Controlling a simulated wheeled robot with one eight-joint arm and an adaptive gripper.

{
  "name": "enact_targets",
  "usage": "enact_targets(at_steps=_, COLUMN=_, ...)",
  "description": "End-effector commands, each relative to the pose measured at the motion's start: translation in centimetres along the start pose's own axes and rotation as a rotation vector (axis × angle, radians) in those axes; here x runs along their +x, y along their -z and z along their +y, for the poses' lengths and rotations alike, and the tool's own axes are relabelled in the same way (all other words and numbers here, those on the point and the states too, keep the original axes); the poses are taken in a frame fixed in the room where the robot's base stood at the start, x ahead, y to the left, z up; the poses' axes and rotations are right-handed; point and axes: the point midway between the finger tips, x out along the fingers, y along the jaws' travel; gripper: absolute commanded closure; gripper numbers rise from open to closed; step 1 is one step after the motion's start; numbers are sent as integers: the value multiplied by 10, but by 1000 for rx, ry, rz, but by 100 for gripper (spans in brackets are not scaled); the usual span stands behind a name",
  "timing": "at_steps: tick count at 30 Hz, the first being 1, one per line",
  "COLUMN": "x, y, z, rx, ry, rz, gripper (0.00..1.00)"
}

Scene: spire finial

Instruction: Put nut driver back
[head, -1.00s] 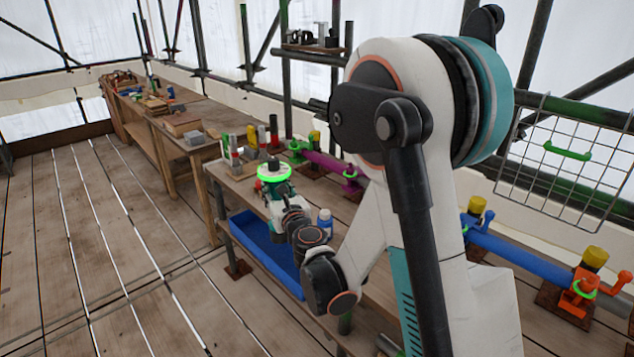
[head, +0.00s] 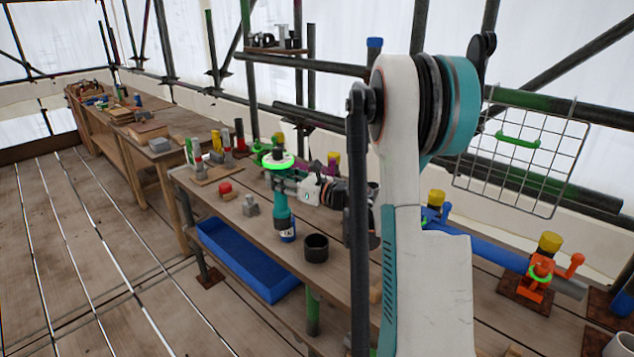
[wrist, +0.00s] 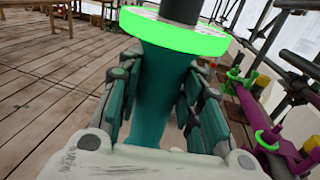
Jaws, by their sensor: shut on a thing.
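My gripper (head: 284,184) is shut on the nut driver (head: 281,203), a teal upright tool with a bright green ring and a dark top. My gripper holds it from the right side, above the workbench (head: 338,276). In the wrist view, the teal body of the nut driver (wrist: 160,95) stands between both fingers, with the green ring above them. Its lower end is in front of a blue bottle; I cannot tell whether they touch. An open dark cup (head: 316,247) stands on the bench just to the right of its lower end.
A grey metal block (head: 250,206) and a red-topped piece (head: 225,190) lie on the bench left of the tool. Several upright cans stand farther back. A blue tray (head: 245,262) sits below the bench top. Pipes with coloured clamps run behind on the right.

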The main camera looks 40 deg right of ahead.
Motion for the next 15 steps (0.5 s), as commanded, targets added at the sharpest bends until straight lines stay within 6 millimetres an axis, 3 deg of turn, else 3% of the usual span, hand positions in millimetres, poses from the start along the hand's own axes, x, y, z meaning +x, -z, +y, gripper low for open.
enact_targets(at_steps=1, x=-18, y=1, z=-15, rx=1, ry=-6, rz=-2, gripper=98)
enact_targets(at_steps=6, x=-62, y=1, z=-41, rx=1, ry=-49, rz=-2, gripper=98)
enact_targets(at_steps=10, x=-82, y=1, z=-50, rx=1, ry=-69, rz=-2, gripper=98)
enact_targets(at_steps=15, x=-91, y=0, z=-53, rx=1, ry=-80, rz=-2, gripper=98)
